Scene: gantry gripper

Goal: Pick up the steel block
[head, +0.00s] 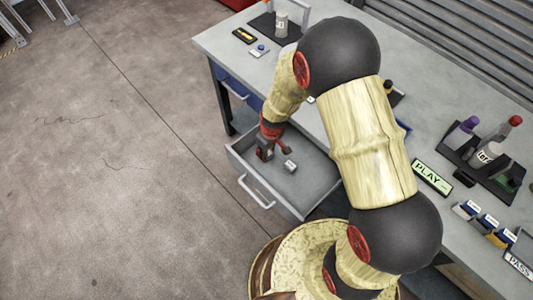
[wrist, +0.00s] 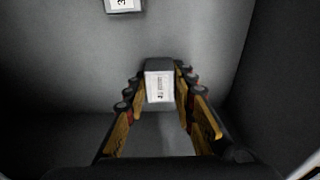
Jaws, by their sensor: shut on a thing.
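My gripper (head: 272,152) reaches down into the open drawer in the head view. In the wrist view my gripper (wrist: 160,78) is shut on a small grey block (wrist: 159,86) with a white label, which sits between the fingertips. The label is too small to read. A second small block (wrist: 124,5) with a dark rim and white label lies ahead of the fingers, cut by the top edge. In the head view one grey block (head: 290,167) shows on the drawer floor, apart from and right of the gripper. I cannot tell which block is steel.
The drawer (head: 315,185) is pulled out from the workbench (head: 230,40), and its walls surround the gripper closely. The floor to the left is clear.

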